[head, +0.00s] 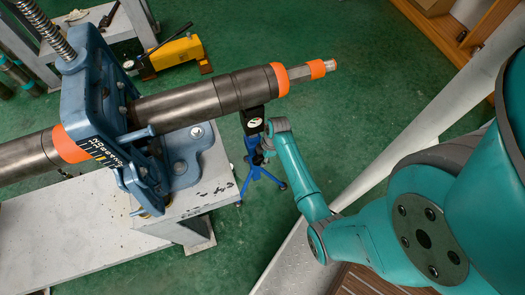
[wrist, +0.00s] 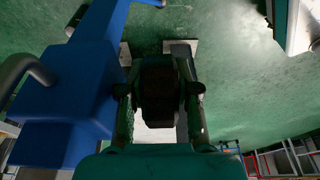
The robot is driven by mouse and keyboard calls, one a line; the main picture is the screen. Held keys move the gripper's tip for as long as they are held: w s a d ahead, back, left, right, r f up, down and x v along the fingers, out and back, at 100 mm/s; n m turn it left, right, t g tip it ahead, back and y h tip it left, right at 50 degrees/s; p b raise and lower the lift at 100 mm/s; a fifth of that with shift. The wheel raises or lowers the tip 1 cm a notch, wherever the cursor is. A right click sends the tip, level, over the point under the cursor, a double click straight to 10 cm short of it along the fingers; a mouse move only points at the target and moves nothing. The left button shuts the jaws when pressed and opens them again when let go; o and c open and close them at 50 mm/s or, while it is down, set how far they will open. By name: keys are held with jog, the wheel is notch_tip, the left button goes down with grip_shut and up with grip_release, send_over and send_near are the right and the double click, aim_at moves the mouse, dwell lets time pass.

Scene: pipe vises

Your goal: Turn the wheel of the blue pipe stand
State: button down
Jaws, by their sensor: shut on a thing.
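The blue pipe stand (head: 252,168) stands on the green floor beneath the dark pipe, on splayed blue legs. Its blue body (wrist: 65,105) fills the left of the wrist view, close beside my gripper. My gripper (head: 266,146) is at the stand's upper part, just below the pipe; its fingers are small and partly hidden there. In the wrist view my gripper (wrist: 160,105) has a finger on each side of a dark block, which I take as the stand's wheel (wrist: 159,82). The fingers are closed on it. The wheel's full outline is hidden.
The dark pipe (head: 180,102) with orange bands runs above the stand, held in a large blue vise (head: 92,90) on a pale bench (head: 90,235). A yellow tool (head: 175,53) lies behind. A pale beam (head: 395,130) crosses at right. Green floor (head: 330,110) is open around the stand.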

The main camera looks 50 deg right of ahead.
aim_at(260, 156)
jog(key=t+y, duration=0.1)
jog(key=y, duration=0.1)
jog(key=t+y, duration=0.2)
jog(key=shift+w+f+y, duration=0.1)
jog(key=shift+f+y, duration=0.1)
jog(key=shift+y, duration=0.2)
jog(key=t+y, duration=0.1)
jog(key=y, duration=0.1)
jog(key=t+y, duration=0.2)
jog(key=shift+w+a+y, duration=0.1)
jog(key=shift+a+y, duration=0.1)
jog(key=shift+y, duration=0.1)
jog(key=shift+a+f+t+y, duration=0.1)
jog(key=shift+t+y, duration=0.2)
jog(key=shift+t, duration=0.1)
jog(key=c, duration=1.1)
grip_release()
jog(key=shift+r, duration=5)
